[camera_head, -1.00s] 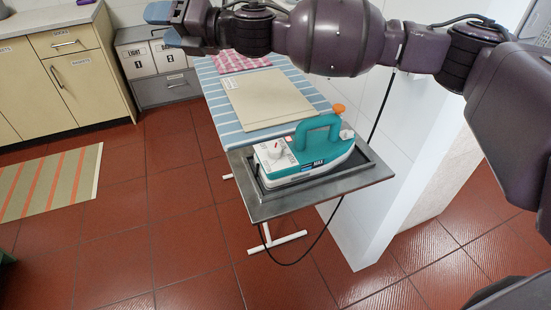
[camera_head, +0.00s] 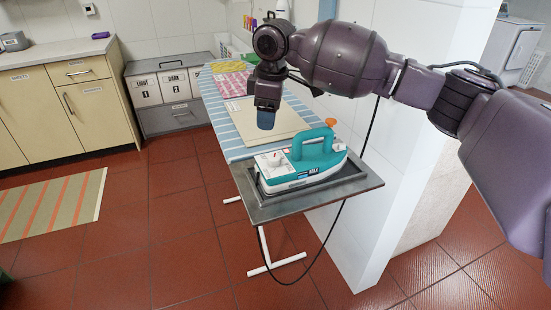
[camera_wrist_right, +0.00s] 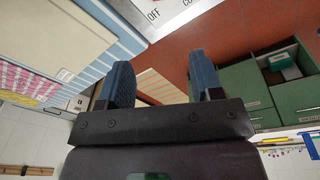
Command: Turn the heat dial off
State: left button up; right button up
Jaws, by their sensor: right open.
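The teal and white iron (camera_head: 303,163) stands on the grey metal rest (camera_head: 338,191) at the near end of the ironing board. Its white heat dial (camera_head: 274,161) is on the near-left end of the iron, with a red mark by it. My right gripper (camera_head: 266,122) points down above the board, behind and above the dial, touching nothing. In the right wrist view its two blue fingers (camera_wrist_right: 162,82) are apart and empty. The iron's white panel (camera_wrist_right: 167,12) shows at the top there, with "OFF" printed on it. My left gripper is out of view.
The striped ironing board (camera_head: 239,139) carries a beige flat panel (camera_head: 283,121) and folded cloths. A white wall (camera_head: 378,190) stands close to the right. A black cord hangs below the rest. Cabinets and laundry bins (camera_head: 174,88) are at the back left; the red floor is open.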

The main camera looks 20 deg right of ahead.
aim_at(275, 157)
jog(key=shift+m+g+h, duration=0.3)
jog(key=shift+g+h, duration=0.1)
jog(key=shift+g, duration=0.2)
jog(key=f, duration=0.3)
jog(key=s+f+b, duration=0.1)
jog(key=f, duration=0.3)
jog(key=d+f+b, duration=0.1)
jog(key=f, duration=0.3)
jog(key=shift+s+d, duration=0.1)
jog(key=shift+s, duration=0.05)
jog(key=c, duration=0.9)
